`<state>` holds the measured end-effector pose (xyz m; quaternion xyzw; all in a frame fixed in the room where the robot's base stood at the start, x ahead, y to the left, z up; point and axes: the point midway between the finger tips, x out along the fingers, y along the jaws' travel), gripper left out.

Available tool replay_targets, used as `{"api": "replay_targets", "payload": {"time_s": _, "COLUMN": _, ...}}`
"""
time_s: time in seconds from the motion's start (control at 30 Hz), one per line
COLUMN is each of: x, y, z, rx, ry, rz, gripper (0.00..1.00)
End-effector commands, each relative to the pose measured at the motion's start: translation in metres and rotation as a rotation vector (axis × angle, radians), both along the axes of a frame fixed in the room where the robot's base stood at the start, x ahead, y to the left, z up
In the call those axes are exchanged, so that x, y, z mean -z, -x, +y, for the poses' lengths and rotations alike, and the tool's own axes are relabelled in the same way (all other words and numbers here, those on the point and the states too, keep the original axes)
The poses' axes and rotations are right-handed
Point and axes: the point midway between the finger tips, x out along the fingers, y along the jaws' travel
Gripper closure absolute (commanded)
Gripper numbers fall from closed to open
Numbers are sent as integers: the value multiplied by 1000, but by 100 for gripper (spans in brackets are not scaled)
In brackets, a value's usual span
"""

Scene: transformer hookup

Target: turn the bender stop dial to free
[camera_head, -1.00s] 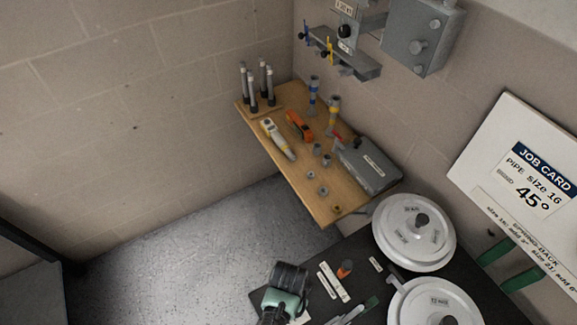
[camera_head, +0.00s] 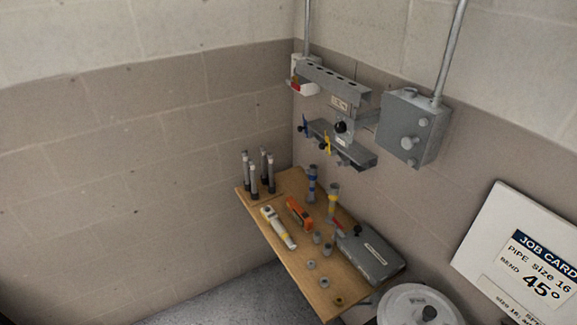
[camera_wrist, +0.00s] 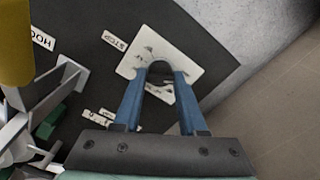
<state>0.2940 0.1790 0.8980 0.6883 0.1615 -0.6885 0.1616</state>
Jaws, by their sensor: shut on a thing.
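In the wrist view a pale square plate (camera_wrist: 185,58) with small dark marks lies on a dark bench top, next to a label reading STOP (camera_wrist: 114,40). The stop dial's dark knob (camera_wrist: 160,67) is at the plate's middle. My gripper (camera_wrist: 163,76) has its two blue fingers over the plate, shut on the knob with one finger on each side. The fingers hide part of the plate and its marks, so I cannot tell where the dial points. The dial and my gripper are outside the head view.
A HOOK label (camera_wrist: 42,38) and grey bender metalwork (camera_wrist: 62,85) are left of my gripper. In the head view, a wooden shelf (camera_head: 283,262) holds tools and fittings, below a grey wall box (camera_head: 412,125). A job card (camera_head: 530,268) reads pipe size 16, bend 45°.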

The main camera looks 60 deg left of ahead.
Motion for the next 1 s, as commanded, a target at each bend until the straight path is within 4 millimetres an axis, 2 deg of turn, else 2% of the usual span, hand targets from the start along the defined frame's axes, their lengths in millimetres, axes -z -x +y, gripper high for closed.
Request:
{"api": "replay_targets", "payload": {"time_s": 0.03, "x": 0, "y": 0, "z": 0, "rx": -1, "ry": 0, "rz": -1, "gripper": 55}}
{"api": "replay_targets", "payload": {"time_s": 0.17, "x": 0, "y": 0, "z": 0, "rx": 0, "ry": 0, "rz": 0, "gripper": 32}}
{"api": "replay_targets", "payload": {"time_s": 0.2, "x": 0, "y": 0, "z": 0, "rx": 0, "ry": 0, "rz": -1, "gripper": 29}}
{"api": "replay_targets", "payload": {"time_s": 0.5, "x": -1, "y": 0, "z": 0, "rx": 1, "ry": 0, "rz": -1, "gripper": 29}}
{"api": "replay_targets", "payload": {"time_s": 0.63, "x": -8, "y": -1, "z": 0, "rx": 1, "ry": -1, "rz": -2, "gripper": 29}}
{"api": "replay_targets", "payload": {"time_s": 0.77, "x": -26, "y": -1, "z": 1, "rx": 1, "ry": -3, "rz": -4, "gripper": 29}}
{"api": "replay_targets", "payload": {"time_s": 1.0, "x": -71, "y": -1, "z": 1, "rx": 1, "ry": -4, "rz": -5, "gripper": 29}}
